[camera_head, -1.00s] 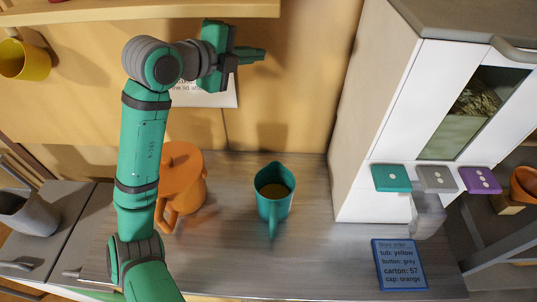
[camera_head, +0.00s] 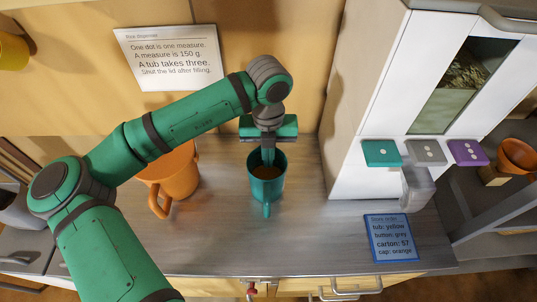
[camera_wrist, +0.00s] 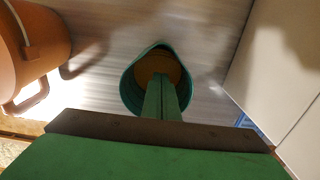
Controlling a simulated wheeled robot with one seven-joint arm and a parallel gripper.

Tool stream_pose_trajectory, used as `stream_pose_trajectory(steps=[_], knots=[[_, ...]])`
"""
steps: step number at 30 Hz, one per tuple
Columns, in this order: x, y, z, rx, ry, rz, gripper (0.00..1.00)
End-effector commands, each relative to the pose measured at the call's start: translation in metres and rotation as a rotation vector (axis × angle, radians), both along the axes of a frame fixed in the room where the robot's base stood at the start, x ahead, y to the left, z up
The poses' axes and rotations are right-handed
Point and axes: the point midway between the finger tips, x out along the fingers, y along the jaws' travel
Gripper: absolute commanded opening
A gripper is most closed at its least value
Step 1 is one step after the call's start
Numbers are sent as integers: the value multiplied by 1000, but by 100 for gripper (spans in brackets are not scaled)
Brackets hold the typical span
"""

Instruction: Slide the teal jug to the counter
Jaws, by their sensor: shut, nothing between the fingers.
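The teal jug (camera_head: 266,190) stands upright on the grey counter (camera_head: 330,245), with its handle toward the front and something brownish-orange inside. My gripper (camera_head: 268,158) is shut and empty, pointing down over the jug's open mouth. In the wrist view the shut fingers (camera_wrist: 163,88) overlap the jug's opening, and the jug's rim (camera_wrist: 129,90) shows around them. I cannot tell whether the fingertips are inside the jug or just above it.
An orange jug (camera_head: 175,178) stands close to the left, also in the wrist view (camera_wrist: 35,45). A white dispenser (camera_head: 375,110) with teal, grey and purple buttons stands right. A blue order card (camera_head: 390,238) lies at the front right. The front middle counter is clear.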

Motion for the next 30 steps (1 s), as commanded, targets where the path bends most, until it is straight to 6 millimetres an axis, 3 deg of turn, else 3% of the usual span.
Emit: stream_pose_trajectory(steps=[10,18,30], knots=[[-1,0,-64,-1,0,1,0],[-34,0,-61,-1,-2,2,0],[-40,0,-60,-2,-2,2,0]])
